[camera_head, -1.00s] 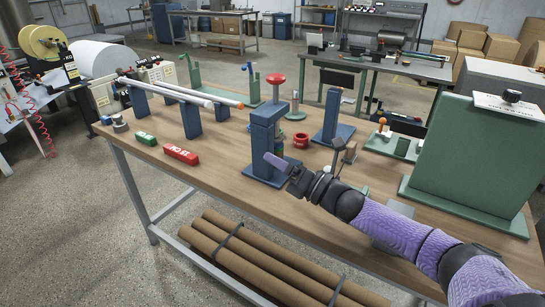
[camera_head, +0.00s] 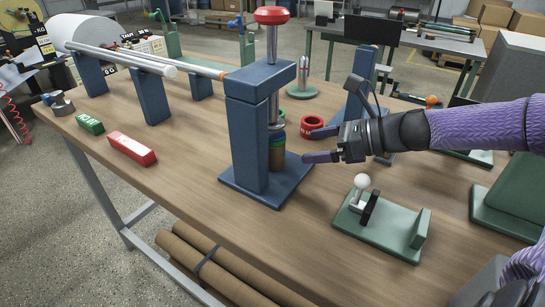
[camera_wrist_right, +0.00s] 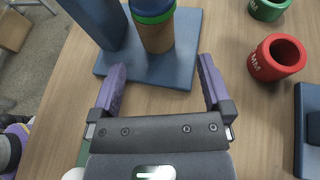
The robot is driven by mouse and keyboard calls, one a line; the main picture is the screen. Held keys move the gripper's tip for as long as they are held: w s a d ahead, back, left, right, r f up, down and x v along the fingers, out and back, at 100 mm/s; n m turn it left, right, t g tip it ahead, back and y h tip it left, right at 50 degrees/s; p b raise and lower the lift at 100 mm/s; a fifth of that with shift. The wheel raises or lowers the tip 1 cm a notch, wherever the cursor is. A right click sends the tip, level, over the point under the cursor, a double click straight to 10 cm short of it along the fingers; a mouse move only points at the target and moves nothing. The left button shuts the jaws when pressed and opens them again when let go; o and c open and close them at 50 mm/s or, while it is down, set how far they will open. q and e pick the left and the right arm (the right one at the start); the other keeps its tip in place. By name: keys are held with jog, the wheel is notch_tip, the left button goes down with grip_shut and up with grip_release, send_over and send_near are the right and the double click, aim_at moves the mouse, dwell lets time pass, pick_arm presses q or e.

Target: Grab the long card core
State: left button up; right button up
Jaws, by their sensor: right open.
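A brown card core (camera_head: 277,156) stands upright on the blue base of the press, under the plunger, with green and dark bands around its top. It also shows in the right wrist view (camera_wrist_right: 158,38), just beyond my fingertips; its top is cut off there. My right gripper (camera_head: 306,146) is open and empty, to the right of the core, its purple fingers pointing at it. In the right wrist view the two fingers (camera_wrist_right: 161,66) are spread wide, with the core ahead between their lines and apart from them. My left gripper is not in view.
The blue press (camera_head: 250,140) stands around the core's left side. A red ring (camera_head: 312,121) lies just behind my right gripper. A green fixture with a white knob (camera_head: 362,182) stands in front. Red (camera_head: 132,148) and green (camera_head: 90,123) blocks lie left on the wooden table.

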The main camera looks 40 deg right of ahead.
aim_at(278, 150)
jog(key=b+x, duration=0.5)
jog(key=x, duration=0.3)
jog(key=shift+s+a+f+b, duration=0.1)
jog(key=shift+s+a+b, duration=0.05)
jog(key=shift+s+b, duration=0.15)
jog(key=shift+w+a, duration=0.15)
jog(key=shift+w, duration=0.1)
jog(key=shift+r, duration=0.35)
jog(key=shift+c, duration=1)
jog(key=c, duration=1)
jog(key=shift+c, duration=0.5)
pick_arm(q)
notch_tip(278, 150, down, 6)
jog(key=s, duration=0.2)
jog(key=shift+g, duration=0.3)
